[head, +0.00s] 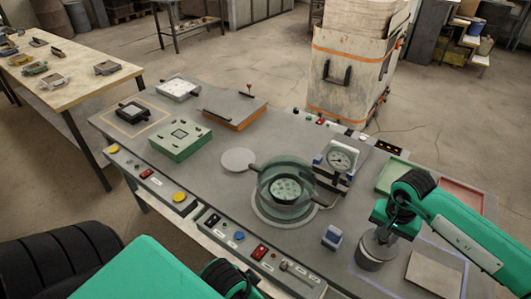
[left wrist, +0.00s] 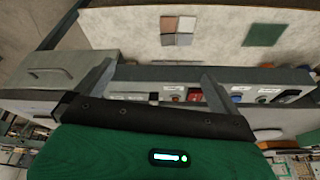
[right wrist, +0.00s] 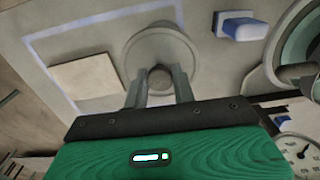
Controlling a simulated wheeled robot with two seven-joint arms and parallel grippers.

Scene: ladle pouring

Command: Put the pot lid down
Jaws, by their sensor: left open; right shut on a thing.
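My right gripper (head: 380,226) is shut on the knob of the round grey pot lid (head: 371,254). In the right wrist view the lid (right wrist: 160,48) shows as a disc beyond the fingers (right wrist: 159,88). It is over or at the blue-outlined area of the table; I cannot tell whether it touches the surface. The glass pot (head: 286,187) stands open near the middle of the table, with round contents visible inside. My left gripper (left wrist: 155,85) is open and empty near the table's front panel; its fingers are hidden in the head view.
A beige square plate (head: 434,271) lies right of the lid. A small blue-and-white block (head: 332,237) stands left of it. A red-edged tray (head: 462,196) and a green tray (head: 392,176) lie behind my right arm.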

